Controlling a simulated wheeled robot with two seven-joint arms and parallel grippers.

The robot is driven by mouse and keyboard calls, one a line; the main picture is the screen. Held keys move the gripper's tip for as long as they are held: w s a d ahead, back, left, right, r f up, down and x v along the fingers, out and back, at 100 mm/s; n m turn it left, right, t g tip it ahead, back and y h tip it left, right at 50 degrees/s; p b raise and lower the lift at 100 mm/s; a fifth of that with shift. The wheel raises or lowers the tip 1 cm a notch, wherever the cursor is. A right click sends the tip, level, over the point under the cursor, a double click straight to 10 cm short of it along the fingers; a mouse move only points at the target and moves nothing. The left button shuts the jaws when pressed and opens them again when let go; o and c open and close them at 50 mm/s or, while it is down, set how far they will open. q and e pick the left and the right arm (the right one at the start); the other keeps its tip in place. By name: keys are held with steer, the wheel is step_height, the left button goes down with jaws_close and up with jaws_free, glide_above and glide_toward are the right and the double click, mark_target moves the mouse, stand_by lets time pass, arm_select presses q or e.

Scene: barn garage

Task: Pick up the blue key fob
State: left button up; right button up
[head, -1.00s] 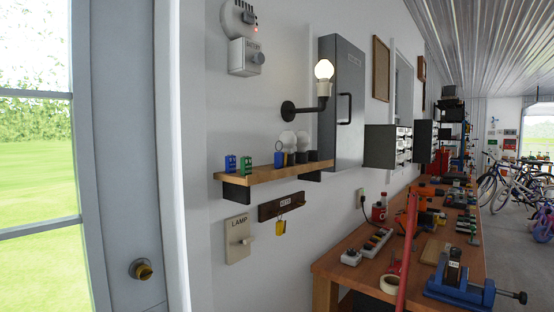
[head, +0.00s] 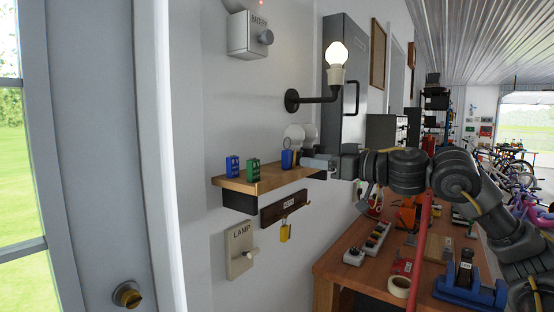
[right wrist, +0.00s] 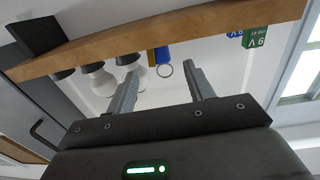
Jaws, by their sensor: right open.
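The blue key fob (head: 287,160) with its metal ring stands on the wooden wall shelf (head: 262,182), right of the blue and green blocks. In the right wrist view, which looks upside down, the fob (right wrist: 163,54) and ring show beyond and between the fingertips. My right gripper (head: 309,163) reaches in from the right at shelf height, just right of the fob. Its two fingers (right wrist: 161,70) are apart with nothing held. Whether they touch the fob cannot be told. My left gripper is out of view.
White bulbs (head: 295,134) stand on the shelf behind the gripper. A blue block (head: 232,166) and green block (head: 253,170) stand left. A lit lamp (head: 336,60) juts out above. Below are a hook board (head: 271,214) with a yellow tag (head: 285,233) and a cluttered workbench (head: 335,265).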

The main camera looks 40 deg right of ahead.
mark_target(290, 153)
steer(key=w+p, duration=0.2)
steer(key=p, duration=0.1)
steer(key=w+a+r+p, duration=0.1)
steer(key=shift+w, duration=0.4)
steer(key=shift+w+a+r+p, duration=0.1)
steer(key=shift+w+a+p, duration=0.15)
steer(key=shift+p, duration=0.15)
steer(key=p+x, duration=0.2)
steer(key=x, duration=0.2)
steer(key=shift+w+p, duration=0.35)
steer(key=shift+p, duration=0.05)
steer(key=shift+w, duration=0.15)
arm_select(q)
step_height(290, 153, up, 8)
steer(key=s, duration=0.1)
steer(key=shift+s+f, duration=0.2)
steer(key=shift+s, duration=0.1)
